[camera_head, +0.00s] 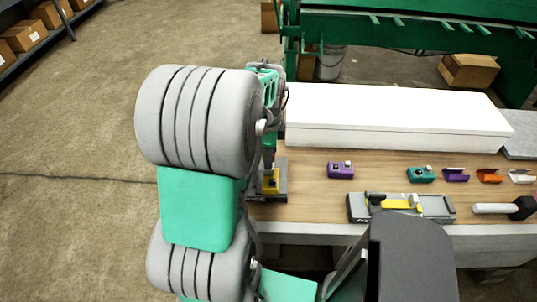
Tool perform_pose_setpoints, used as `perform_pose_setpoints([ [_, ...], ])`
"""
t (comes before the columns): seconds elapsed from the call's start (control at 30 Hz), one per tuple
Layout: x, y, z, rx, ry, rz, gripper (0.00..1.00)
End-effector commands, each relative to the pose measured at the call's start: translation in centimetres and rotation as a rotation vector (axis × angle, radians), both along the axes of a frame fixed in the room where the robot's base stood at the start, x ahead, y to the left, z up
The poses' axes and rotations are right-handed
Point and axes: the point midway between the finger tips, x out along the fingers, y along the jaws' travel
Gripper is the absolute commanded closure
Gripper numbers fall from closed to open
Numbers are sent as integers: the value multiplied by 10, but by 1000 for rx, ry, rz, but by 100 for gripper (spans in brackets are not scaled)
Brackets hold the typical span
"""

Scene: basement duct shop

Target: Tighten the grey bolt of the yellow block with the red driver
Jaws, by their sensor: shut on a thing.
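The arm hides the block's left side and part of the plate. I cannot make out the grey bolt. No red driver shows clearly. A tool with a pale shaft and black head (520,207) lies at the right edge, partly cut off; I cannot tell if it is the driver.
A purple block (340,170) and a teal block (421,174) stand on the wooden bench (310,190). A grey fixture (437,206) with a yellow part lies at the front edge. Small purple, orange and white brackets are to the right. A long white box (395,115) bounds the back.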

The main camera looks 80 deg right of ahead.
Motion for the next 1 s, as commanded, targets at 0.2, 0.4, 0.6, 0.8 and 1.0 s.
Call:
perform_pose_setpoints([
  [0.2, 0, 0, -4, 0, 0, 0, 100],
  [0.4, 0, 0, -6, 0, 0, 0, 100],
  [0.6, 0, 0, -6, -1, 0, 0, 100],
  [0.8, 0, 0, -5, 0, 0, -112, 100],
  [1.0, 0, 0, -6, -1, 0, -305, 100],
])
